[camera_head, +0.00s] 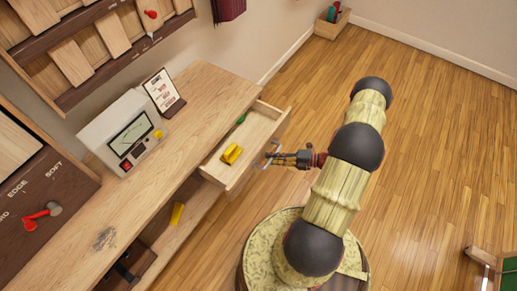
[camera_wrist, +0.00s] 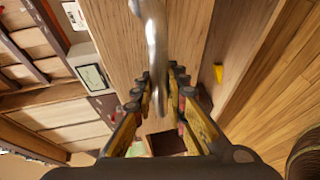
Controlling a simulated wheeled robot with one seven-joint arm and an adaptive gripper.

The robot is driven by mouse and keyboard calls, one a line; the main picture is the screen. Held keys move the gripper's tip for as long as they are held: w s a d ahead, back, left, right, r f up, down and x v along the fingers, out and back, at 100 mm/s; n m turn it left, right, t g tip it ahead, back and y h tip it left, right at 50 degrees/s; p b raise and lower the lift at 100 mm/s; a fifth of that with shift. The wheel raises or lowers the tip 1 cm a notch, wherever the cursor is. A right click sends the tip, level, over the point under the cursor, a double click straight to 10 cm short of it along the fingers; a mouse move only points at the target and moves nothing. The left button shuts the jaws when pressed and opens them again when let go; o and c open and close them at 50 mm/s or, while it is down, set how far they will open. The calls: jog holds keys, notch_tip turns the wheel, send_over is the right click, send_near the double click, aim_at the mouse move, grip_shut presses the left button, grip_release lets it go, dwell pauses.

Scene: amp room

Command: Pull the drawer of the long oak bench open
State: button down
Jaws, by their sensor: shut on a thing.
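The long oak bench (camera_head: 185,122) runs along the wall at the left of the head view. Its drawer (camera_head: 262,127) stands pulled out toward the floor side, with its inside showing. A yellow object (camera_head: 231,154) and a small green object (camera_head: 241,118) lie in the drawer. My gripper (camera_head: 273,158) is at the drawer's front and is shut on the metal handle (camera_wrist: 154,45). In the wrist view the handle runs between the two fingers (camera_wrist: 160,92). The handle is mostly hidden by the gripper in the head view.
A white meter box (camera_head: 127,137) and a framed card (camera_head: 162,92) stand on the bench top. A yellow object (camera_head: 177,214) lies on a lower shelf. A wooden box (camera_head: 332,24) stands by the far wall. The wood floor right of my arm is largely clear.

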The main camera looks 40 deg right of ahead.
jog(key=s+d, duration=0.2)
jog(key=s, duration=0.5)
jog(key=shift+d, duration=0.3)
jog(key=c, duration=1.8)
grip_release()
jog(key=shift+o, duration=0.2)
jog(key=v, duration=1.2)
jog(key=shift+r+n, duration=0.1)
jog(key=shift+n, duration=0.2)
